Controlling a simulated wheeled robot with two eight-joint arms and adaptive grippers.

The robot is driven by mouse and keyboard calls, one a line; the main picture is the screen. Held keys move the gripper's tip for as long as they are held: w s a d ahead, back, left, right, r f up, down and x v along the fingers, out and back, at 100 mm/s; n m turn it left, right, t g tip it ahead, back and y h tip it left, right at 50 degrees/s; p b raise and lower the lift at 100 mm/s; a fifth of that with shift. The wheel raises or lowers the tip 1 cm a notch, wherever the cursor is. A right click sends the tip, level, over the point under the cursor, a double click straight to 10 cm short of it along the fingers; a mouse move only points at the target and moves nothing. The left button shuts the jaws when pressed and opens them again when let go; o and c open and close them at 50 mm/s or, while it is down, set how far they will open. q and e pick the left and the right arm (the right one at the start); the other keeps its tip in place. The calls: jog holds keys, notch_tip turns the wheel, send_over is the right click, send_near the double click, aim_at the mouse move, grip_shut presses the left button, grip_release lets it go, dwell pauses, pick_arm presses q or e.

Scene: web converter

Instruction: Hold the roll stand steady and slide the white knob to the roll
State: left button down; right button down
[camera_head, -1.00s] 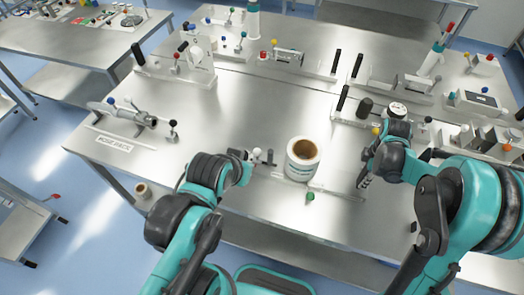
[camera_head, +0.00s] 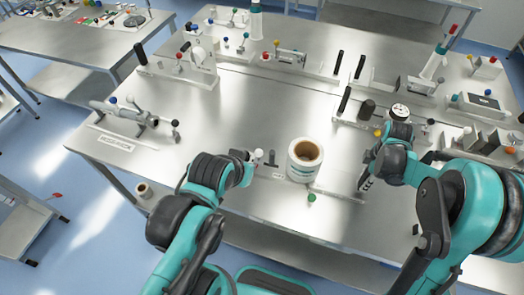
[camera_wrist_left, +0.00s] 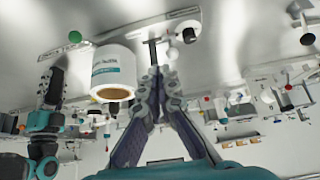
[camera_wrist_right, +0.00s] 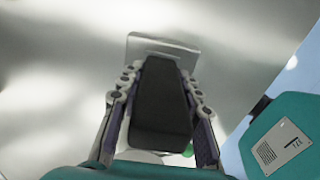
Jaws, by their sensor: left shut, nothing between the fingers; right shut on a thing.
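The white roll (camera_head: 304,162) with a brown core stands upright on the roll stand's flat metal base (camera_head: 336,194). The roll also shows in the left wrist view (camera_wrist_left: 113,70). The white knob (camera_head: 258,154) is left of the roll, with a gap between them; it shows beside my left fingertips in the left wrist view (camera_wrist_left: 171,53). My left gripper (camera_head: 248,157) is shut and empty, close beside the knob; I cannot tell whether they touch. My right gripper (camera_head: 367,166) is shut on a black handle (camera_wrist_right: 160,95) rising from a metal plate at the stand's right end.
A green knob (camera_head: 311,197) sits at the base's front edge. A black knob (camera_head: 271,157) stands between the white knob and the roll. A clamp-like device (camera_head: 135,115) is at the left. Other fixtures line the back and right. The table's middle is clear.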

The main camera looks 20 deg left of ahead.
jog(key=shift+s+f, duration=0.15)
jog(key=shift+f, duration=0.05)
pick_arm(q)
jog(key=w+a+f+n+g+h, duration=0.2)
jog(key=w+a+n, duration=0.4)
jog(key=n, duration=0.4)
jog(key=w+a+f+n+g+h, duration=0.3)
jog(key=w+a+n, duration=0.3)
jog(key=n, duration=0.5)
jog(key=a, duration=0.2)
jog(key=shift+a+f+g, duration=0.15)
jog(key=shift+a+g, duration=0.15)
jog(key=shift+g, duration=0.1)
jog(key=x, duration=1)
jog(key=shift+d, duration=0.15)
jog(key=d, duration=0.3)
jog(key=shift+w+d+r, duration=0.1)
jog(key=shift+w+r, duration=0.25)
jog(key=shift+r, duration=0.05)
jog(key=shift+d, duration=0.3)
